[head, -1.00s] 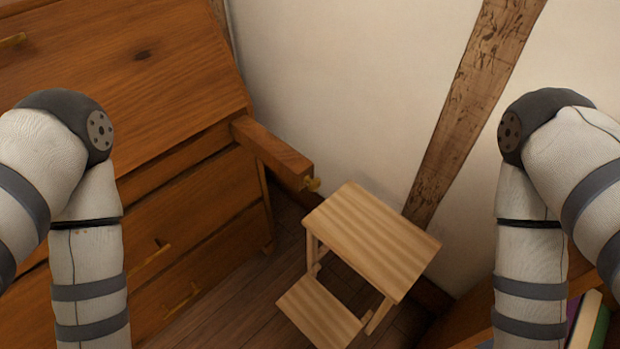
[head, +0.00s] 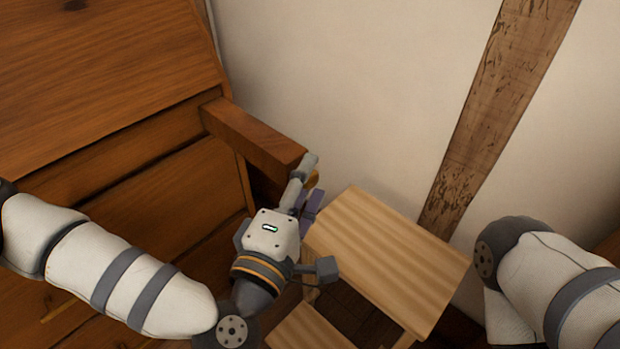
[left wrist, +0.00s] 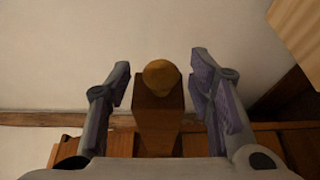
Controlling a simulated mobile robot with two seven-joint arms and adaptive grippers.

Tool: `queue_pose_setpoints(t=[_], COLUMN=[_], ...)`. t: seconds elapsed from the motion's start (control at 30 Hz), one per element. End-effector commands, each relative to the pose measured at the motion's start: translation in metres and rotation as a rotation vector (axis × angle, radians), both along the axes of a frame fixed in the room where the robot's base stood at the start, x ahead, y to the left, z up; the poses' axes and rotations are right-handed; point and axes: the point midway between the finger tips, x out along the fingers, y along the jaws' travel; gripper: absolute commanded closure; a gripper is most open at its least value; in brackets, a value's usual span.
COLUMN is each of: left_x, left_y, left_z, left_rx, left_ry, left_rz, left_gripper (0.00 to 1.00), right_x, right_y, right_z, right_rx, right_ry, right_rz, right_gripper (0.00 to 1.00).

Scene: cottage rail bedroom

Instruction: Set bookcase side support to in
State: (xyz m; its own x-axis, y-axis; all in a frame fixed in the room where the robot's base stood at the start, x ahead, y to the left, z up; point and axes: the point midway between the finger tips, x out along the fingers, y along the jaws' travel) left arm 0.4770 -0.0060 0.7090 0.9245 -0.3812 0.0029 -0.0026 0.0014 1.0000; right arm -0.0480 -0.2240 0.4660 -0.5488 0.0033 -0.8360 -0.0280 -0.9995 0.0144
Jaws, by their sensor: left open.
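The bookcase side support is a wooden bar (head: 250,138) that sticks out from the right side of the wooden bookcase (head: 100,80). It has a round brass knob on its end. In the left wrist view the knob (left wrist: 160,75) and the bar's end (left wrist: 158,120) lie between my left gripper's fingers. My left gripper (head: 305,185) is open, with a finger on each side and visible gaps to the bar. In the head view the fingers hide most of the knob. My right arm shows at the right, but its gripper is not in view.
A light wooden step stool (head: 395,260) stands just right of and below my left gripper, close to it. The pale wall (head: 340,90) with a dark timber beam (head: 500,110) is behind. Free air lies above the stool.

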Motion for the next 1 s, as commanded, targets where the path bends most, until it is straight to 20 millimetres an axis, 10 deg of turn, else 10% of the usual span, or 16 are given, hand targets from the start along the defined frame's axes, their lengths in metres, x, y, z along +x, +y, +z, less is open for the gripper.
queue_pose_setpoints(t=[0.4, 0.6, 1.0], left_x=[0.014, 0.014, 0.036], left_y=[-0.006, -0.006, 0.015], left_z=[0.000, 0.000, 0.004], left_rx=[0.001, 0.000, -0.001], left_ry=[0.002, -0.001, -0.012], left_rz=[-0.002, -0.002, 0.003], left_gripper=[0.54, 1.00, 1.00], right_x=[0.000, 0.000, -0.001], right_y=[0.000, 0.000, 0.000], right_z=[-0.001, -0.001, -0.002], right_rx=[0.000, 0.000, 0.000], right_ry=[0.001, 0.001, 0.003], right_rz=[0.000, 0.000, 0.000], right_gripper=[0.00, 0.00, 0.00])
